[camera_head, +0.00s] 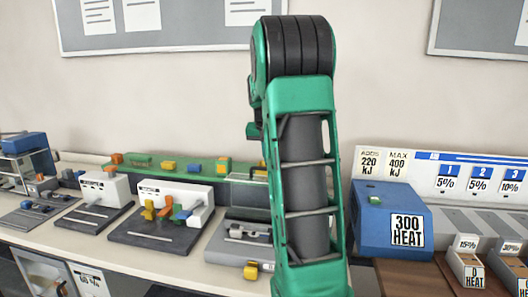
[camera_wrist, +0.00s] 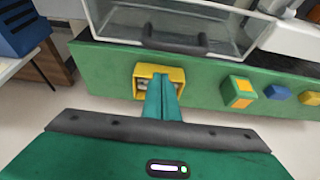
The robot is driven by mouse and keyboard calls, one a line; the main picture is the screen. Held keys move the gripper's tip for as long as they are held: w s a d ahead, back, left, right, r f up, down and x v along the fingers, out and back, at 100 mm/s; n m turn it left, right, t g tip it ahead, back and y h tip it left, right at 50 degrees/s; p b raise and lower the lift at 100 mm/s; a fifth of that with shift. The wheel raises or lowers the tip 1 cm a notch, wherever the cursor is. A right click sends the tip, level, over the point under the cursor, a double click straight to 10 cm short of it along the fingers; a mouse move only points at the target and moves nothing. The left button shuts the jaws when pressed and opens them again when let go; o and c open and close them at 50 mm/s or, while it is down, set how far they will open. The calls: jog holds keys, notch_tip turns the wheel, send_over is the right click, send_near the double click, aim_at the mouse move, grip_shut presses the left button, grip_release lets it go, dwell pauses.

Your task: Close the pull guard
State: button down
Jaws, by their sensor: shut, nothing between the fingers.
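A clear box-like guard (camera_wrist: 120,22) with a dark grey handle (camera_wrist: 174,40) on its face shows at the top of the wrist view. It stands above a green front panel. In the head view a clear panel (camera_head: 246,194) shows just left of my arm, partly hidden by it. My gripper (camera_wrist: 161,86) is shut and empty. In the wrist view its fingertips overlap a yellow-framed part (camera_wrist: 144,71) on the green panel, below the handle. I cannot tell whether they touch it. The fingers are apart from the handle. My gripper is not visible in the head view.
A green block with an orange face (camera_wrist: 238,91) and a blue knob (camera_wrist: 276,92) sit on the panel to the right. The blue 300 HEAT unit (camera_head: 378,232) stands right of my arm. Several small machines (camera_head: 165,212) line the counter at left.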

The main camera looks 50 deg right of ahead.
jog(key=a, duration=0.1)
jog(key=s+a, duration=0.1)
jog(key=a, duration=0.1)
jog(key=shift+s+r, duration=0.1)
jog(key=shift+s, duration=0.15)
jog(key=shift+s+a, duration=0.15)
jog(key=shift+s, duration=0.05)
jog(key=shift+s, duration=0.1)
